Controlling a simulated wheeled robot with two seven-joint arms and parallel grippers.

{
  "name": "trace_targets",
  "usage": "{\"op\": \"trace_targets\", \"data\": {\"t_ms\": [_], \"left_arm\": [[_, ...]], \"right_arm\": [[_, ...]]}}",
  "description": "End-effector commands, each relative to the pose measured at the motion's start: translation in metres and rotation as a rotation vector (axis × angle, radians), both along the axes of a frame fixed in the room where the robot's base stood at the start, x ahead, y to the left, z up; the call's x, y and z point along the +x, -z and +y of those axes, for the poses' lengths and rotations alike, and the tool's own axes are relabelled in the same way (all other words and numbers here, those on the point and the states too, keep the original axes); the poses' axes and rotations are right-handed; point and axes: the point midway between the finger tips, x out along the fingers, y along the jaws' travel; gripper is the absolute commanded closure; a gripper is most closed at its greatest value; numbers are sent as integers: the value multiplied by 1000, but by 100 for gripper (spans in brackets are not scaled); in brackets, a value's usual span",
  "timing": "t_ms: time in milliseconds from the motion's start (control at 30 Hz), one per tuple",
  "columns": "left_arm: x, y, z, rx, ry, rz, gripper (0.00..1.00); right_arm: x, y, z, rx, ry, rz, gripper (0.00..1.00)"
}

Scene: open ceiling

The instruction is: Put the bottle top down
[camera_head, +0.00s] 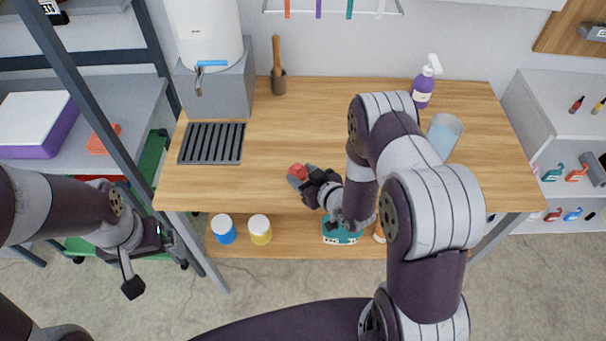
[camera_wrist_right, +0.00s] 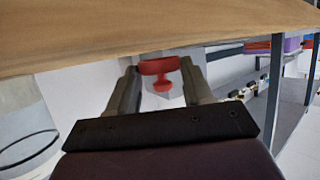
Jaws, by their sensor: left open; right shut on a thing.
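A red bottle top (camera_wrist_right: 160,68) is between the fingers of my right gripper (camera_wrist_right: 160,80) in the right wrist view, with a pale part below its red rim. In the head view the red top (camera_head: 298,170) shows at the tip of my right gripper (camera_head: 304,178), near the table's front edge. The gripper is shut on it. How high it is above the wood is hard to tell. My left gripper (camera_head: 150,262) is open and empty at the lower left, in front of the table.
The wooden table (camera_head: 310,115) has free room in the middle. Blue (camera_head: 223,230) and yellow (camera_head: 260,231) jars stand on the lower shelf.

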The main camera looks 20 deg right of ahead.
Motion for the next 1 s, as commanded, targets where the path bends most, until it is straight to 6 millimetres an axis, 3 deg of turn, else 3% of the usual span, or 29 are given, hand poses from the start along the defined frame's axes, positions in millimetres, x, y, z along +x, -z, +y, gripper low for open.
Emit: {"op": "trace_targets", "data": {"t_ms": [667,700,767,1000], "left_arm": [[0,11,0,0,0,0,0],[0,10,0,0,0,0,0],[0,10,0,0,0,0,0],[0,10,0,0,0,0,0]], "right_arm": [[0,12,0,0,0,1,78],[0,11,0,0,0,1,40],[0,11,0,0,0,1,24],[0,11,0,0,0,1,24]]}}
